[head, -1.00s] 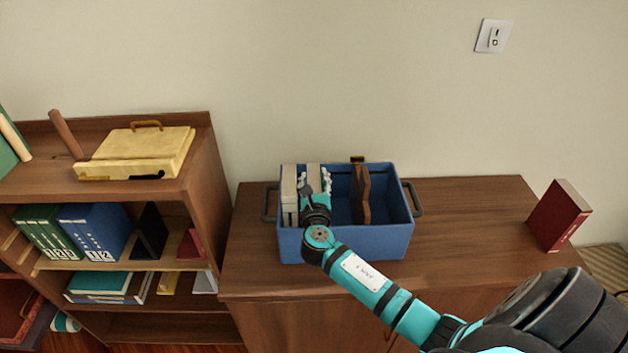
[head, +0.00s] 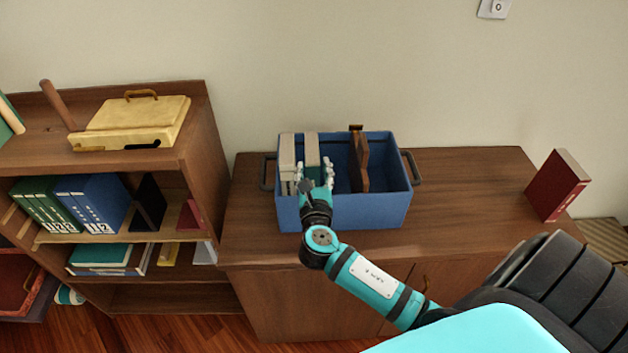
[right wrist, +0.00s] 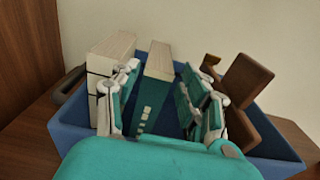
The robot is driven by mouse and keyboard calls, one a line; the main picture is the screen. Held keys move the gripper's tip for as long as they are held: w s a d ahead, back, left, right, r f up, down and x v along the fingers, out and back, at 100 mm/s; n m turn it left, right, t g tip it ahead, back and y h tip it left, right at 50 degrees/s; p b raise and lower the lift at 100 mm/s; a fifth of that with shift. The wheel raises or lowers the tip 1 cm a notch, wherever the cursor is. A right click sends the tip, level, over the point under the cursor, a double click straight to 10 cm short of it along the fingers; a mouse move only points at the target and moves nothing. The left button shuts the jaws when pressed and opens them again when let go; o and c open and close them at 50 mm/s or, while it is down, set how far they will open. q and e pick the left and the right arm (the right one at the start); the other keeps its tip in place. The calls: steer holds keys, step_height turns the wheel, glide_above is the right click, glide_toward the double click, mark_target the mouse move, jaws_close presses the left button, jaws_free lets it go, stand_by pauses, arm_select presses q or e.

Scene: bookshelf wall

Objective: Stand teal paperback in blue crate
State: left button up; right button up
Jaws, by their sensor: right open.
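The blue crate (head: 385,212) stands on the low wooden cabinet. The teal paperback (head: 313,148) is in its left part, roughly upright, with pale page edges on top; it also shows in the right wrist view (right wrist: 156,75). Its lower end is hidden by the crate wall. My right gripper (head: 315,181) is at the crate's front side. In the right wrist view the fingers of the gripper (right wrist: 161,103) are open, one on each side of the paperback, with a gap visible on the right side. My left gripper is not in view.
Pale-paged books (head: 288,160) stand left of the paperback. A brown wooden piece (head: 359,165) stands right of it, with free room between. A red book (head: 557,186) stands at the cabinet's right end. A bookshelf (head: 208,165) is at the left.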

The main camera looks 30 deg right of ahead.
steer(key=shift+v, duration=1.75)
